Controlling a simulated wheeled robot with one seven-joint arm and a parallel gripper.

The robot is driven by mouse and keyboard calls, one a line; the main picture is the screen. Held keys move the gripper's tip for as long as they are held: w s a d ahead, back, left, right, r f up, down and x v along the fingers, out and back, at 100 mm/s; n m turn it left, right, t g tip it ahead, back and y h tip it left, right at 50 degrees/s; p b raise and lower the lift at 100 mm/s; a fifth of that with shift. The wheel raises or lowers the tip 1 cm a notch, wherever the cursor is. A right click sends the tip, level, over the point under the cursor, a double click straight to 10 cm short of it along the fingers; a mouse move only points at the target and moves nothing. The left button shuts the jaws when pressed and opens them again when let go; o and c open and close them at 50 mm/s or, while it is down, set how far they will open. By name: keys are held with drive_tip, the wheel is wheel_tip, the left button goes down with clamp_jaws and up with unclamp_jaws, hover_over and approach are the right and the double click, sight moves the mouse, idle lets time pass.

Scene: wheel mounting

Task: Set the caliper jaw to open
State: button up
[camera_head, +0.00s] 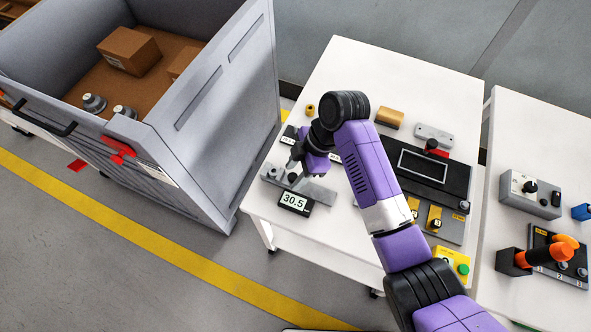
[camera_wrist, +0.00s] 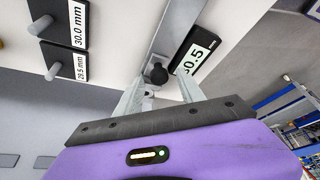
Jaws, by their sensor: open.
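The grey caliper (camera_head: 318,193) lies at the front left of the white table, with a display (camera_head: 294,202) reading 30.5. In the wrist view its grey beam (camera_wrist: 178,28) runs away from me, beside the display (camera_wrist: 196,50). A round black knob (camera_wrist: 156,73) stands on the caliper. My gripper (camera_head: 294,172) is over the caliper and points down at it. In the wrist view my gripper (camera_wrist: 158,92) is open, with the knob showing between and just beyond its two fingertips. I cannot tell whether the fingers touch it. The caliper's jaws are partly hidden by my gripper.
Plates marked 30.0 mm (camera_wrist: 76,22) and 29.5 mm (camera_wrist: 72,68) with pegs lie beside the caliper. A black panel device (camera_head: 424,165) and a yellow box (camera_head: 451,262) are on the table's right. A grey bin (camera_head: 215,120) stands left. A second table (camera_head: 500,240) is at right.

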clamp_jaws()
drive_tip(key=shift+r, duration=0.1)
idle(1.3)
